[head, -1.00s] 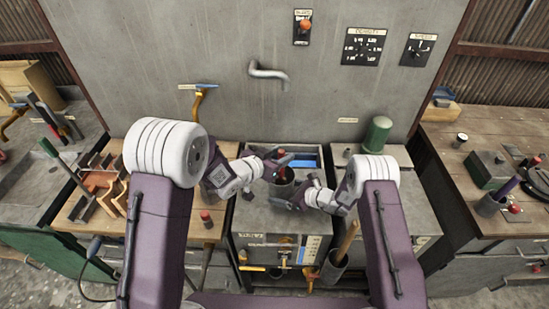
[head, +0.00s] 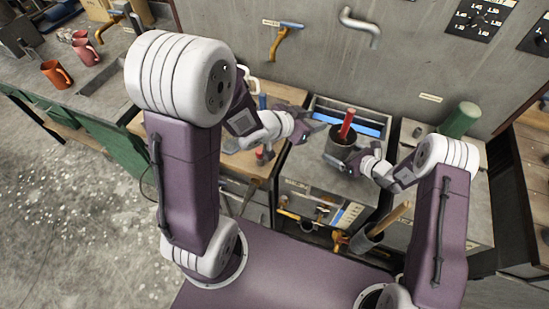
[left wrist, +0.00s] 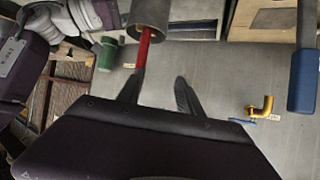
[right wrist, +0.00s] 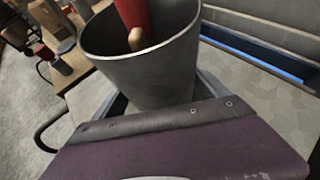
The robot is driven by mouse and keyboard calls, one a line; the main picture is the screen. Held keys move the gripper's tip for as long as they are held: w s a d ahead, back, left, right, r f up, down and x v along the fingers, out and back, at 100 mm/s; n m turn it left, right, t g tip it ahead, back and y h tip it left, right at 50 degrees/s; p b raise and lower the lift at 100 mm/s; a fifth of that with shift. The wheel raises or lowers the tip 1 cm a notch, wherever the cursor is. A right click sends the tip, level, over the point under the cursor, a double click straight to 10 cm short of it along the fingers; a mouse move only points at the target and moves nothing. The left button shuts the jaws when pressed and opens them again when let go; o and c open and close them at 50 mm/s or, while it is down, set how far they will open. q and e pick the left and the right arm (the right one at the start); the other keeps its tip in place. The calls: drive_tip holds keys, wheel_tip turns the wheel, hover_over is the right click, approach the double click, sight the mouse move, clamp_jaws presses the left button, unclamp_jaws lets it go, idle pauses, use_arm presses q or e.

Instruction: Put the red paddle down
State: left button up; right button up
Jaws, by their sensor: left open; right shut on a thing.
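The red paddle (head: 347,122) stands tilted in a dark grey cup (head: 338,148), its red end rising above the rim. It also shows in the left wrist view (left wrist: 142,52) and in the right wrist view (right wrist: 131,12), where its lower part is pale wood. My left gripper (head: 312,125) is open and empty, to the left of the paddle; in its wrist view the fingers (left wrist: 157,92) are spread, with the paddle beyond the left finger. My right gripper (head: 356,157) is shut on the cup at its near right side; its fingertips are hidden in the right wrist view.
A grey tray with a blue strip (head: 360,127) lies behind the cup. A green cylinder (head: 460,120) stands on the counter to the right. A holder with a wooden handle (head: 367,240) hangs in front.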

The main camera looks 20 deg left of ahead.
use_arm(q)
drive_tip(key=s+a+f+n+g+y, duration=0.3)
drive_tip(key=s+a+f+y, duration=0.15)
drive_tip(key=a, duration=0.25)
drive_tip(key=s+f+n+g, duration=0.1)
drive_tip(key=s+g, duration=0.2)
drive_tip(key=s, duration=0.4)
drive_tip(key=s+a+f+n+g, duration=0.1)
drive_tip(key=s+f+n+g, duration=0.1)
drive_tip(key=s, duration=0.5)
drive_tip(key=shift+g+y, duration=0.45)
drive_tip(key=shift+g, duration=0.25)
